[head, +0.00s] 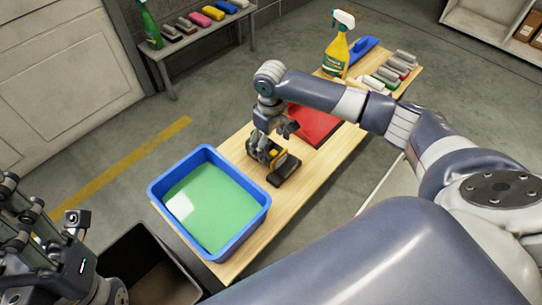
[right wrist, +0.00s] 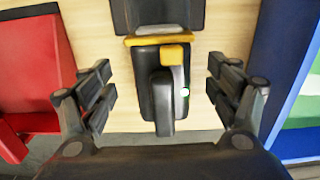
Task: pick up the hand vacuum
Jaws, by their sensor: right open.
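The hand vacuum (head: 284,170) is black with a yellow band and lies on the wooden bench between the blue tub and the red tray. My right gripper (head: 266,151) is over it in the head view and partly hides it. In the right wrist view the vacuum (right wrist: 162,90) lies between my open right fingers (right wrist: 162,100), with a gap on each side. Its black handle and a small green light show there. My left gripper (head: 75,260) is at the lower left of the head view, away from the vacuum; its jaw state is unclear.
A blue tub (head: 155,197) with green contents is beside the vacuum. A red tray (head: 315,128) lies on its other side. A yellow spray bottle (head: 337,52) and several pads (head: 388,77) stand at the bench's far end. A dark bin (head: 128,262) is near my left arm.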

